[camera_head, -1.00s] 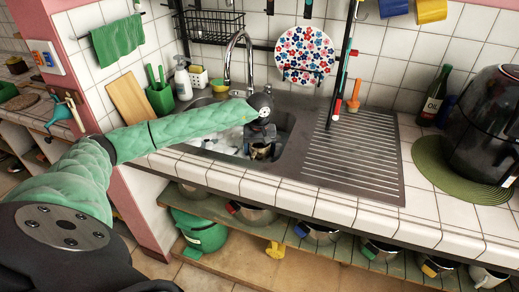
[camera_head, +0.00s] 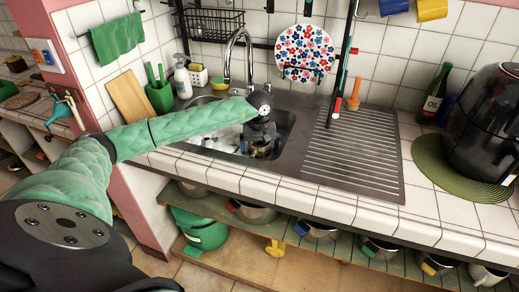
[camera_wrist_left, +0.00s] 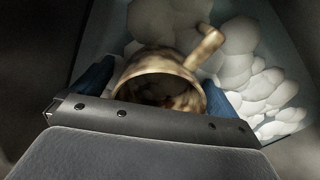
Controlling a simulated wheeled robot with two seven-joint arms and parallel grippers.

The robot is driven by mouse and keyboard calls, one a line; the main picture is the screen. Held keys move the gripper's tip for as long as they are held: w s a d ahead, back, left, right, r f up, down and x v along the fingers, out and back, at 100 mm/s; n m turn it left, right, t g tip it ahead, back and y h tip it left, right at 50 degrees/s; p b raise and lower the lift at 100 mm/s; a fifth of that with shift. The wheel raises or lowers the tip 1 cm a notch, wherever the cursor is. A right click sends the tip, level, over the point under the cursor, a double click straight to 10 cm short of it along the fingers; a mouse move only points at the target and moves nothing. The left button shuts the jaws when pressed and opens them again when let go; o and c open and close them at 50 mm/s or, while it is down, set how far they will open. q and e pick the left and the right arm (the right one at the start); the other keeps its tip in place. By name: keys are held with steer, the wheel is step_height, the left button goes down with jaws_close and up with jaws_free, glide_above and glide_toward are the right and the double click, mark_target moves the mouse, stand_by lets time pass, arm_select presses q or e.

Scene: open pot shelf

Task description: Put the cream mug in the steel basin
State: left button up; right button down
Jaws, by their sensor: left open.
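The steel basin (camera_head: 286,124) is set in the counter, with white foam in its left part. My left gripper (camera_head: 262,150) reaches down into it from above and is open. The cream mug (camera_head: 261,145) is down in the basin, partly hidden by the gripper in the head view. In the left wrist view the mug (camera_wrist_left: 160,66) shows its round mouth towards the camera, between the two blue fingertips (camera_wrist_left: 160,92). Its handle points up and right, towards the foam. Whether the fingers touch it I cannot tell. My right gripper is out of view.
The tap (camera_head: 229,60) rises behind the basin, left of my wrist. A ribbed drainboard (camera_head: 355,160) to the right is clear. A black appliance (camera_head: 485,125) stands on a green mat (camera_head: 440,170) farther right. Pots (camera_head: 318,233) sit on the shelf below.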

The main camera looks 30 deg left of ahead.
arm_select(q)
step_height(320, 180, up, 12)
steer(key=b, duration=0.3)
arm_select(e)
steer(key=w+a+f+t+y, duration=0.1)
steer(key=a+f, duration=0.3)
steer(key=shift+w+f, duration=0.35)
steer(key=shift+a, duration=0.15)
